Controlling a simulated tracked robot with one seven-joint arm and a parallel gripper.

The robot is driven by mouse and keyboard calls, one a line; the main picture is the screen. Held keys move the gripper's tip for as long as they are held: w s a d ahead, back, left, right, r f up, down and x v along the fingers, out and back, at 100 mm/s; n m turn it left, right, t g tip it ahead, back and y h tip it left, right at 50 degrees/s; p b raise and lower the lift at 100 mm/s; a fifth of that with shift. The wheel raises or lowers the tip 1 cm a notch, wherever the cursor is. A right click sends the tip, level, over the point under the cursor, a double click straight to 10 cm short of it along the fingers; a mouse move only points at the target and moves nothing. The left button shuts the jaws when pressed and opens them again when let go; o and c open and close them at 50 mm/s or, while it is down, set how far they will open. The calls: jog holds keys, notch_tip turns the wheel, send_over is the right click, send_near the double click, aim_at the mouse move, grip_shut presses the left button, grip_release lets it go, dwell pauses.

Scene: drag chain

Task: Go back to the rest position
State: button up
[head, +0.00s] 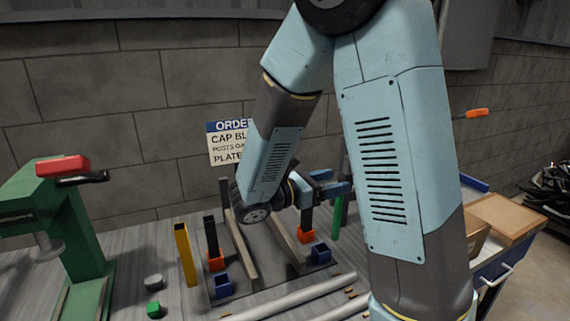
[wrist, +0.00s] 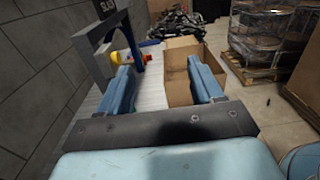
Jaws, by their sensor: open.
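My gripper (head: 338,183) is at the middle of the head view, in front of the wall and above the far right of the plate with the posts. Its two blue fingers also show in the wrist view (wrist: 160,75), spread apart with nothing between them. A cardboard box (wrist: 178,91) shows beyond them, apart from the fingers. My light blue arm bends down across the head view and hides part of the bench.
Blue socket (head: 222,285) and orange socket (head: 307,235) sit low. A green press (head: 85,235) stands left; an order sign (head: 227,143) behind. White pipes (head: 300,297) lie in front.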

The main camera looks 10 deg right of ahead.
jog(key=s+d+r+m+g+y, duration=0.1)
jog(key=s+d+m+g+y, duration=0.3)
jog(key=s+m+y, duration=0.85)
jog(key=s+a+r+m+t+y, duration=0.3)
jog(key=a+r+m+t+y, duration=0.2)
jog(key=r+m+t, duration=0.1)
jog(key=shift+s+r+m, duration=0.4)
jog(key=shift+r+m, duration=0.05)
jog(key=shift+m, duration=0.5)
